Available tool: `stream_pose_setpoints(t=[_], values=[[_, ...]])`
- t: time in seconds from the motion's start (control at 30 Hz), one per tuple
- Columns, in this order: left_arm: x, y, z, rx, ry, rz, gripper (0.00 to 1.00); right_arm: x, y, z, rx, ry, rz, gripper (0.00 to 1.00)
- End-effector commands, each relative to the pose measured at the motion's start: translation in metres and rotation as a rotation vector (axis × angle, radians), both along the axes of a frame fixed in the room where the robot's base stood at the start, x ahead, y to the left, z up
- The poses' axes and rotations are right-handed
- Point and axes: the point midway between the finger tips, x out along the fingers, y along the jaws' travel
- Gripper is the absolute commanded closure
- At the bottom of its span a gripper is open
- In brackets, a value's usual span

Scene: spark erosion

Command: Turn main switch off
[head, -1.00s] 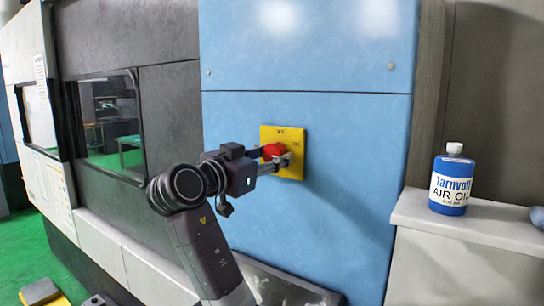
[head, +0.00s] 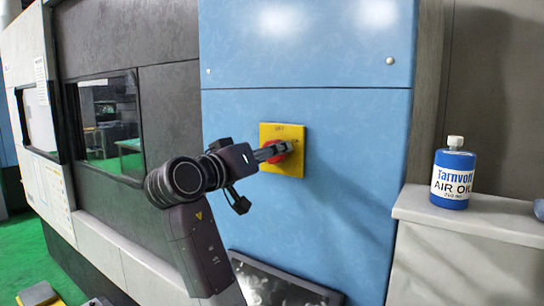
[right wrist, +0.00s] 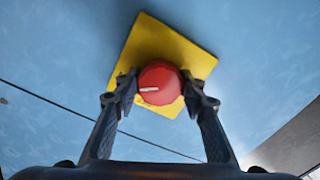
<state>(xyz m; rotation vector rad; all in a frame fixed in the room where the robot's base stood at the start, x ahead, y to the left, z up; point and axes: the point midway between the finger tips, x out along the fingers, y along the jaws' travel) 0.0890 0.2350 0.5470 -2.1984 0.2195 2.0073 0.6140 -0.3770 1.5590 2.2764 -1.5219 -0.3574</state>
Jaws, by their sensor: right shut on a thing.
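The main switch is a red round knob (head: 272,146) on a yellow square plate (head: 296,133), mounted on the blue cabinet panel. My right gripper (head: 284,150) is at the switch, its fingers closed around the knob and partly hiding it in the head view. In the right wrist view the red knob (right wrist: 160,76) sits between the two fingertips, one on each side. A white mark on the knob points left in that view, and the yellow plate (right wrist: 160,35) looks tilted. My left gripper is not in view.
The blue panel (head: 345,230) is flat and clear around the switch. A blue and white air oil bottle (head: 452,180) stands on a light ledge (head: 470,222) at the right. A dark machine with a window (head: 110,125) is at the left.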

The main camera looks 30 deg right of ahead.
Motion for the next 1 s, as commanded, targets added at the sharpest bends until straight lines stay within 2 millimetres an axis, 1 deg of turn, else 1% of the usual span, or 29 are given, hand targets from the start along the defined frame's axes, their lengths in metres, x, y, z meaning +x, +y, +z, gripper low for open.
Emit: stream_pose_setpoints(t=[0.27,0.6,0.8,1.0], values=[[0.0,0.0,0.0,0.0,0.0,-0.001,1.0,0.001,0.0,0.002,-0.103,0.24,0.002,0.86],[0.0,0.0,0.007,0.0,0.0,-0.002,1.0,0.001,0.001,0.003,-0.226,0.534,0.003,0.86],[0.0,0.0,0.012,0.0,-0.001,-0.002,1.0,0.001,0.001,0.003,-0.289,0.685,0.004,0.86],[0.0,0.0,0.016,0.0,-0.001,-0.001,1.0,0.001,0.001,0.003,-0.336,0.795,0.003,0.86]])
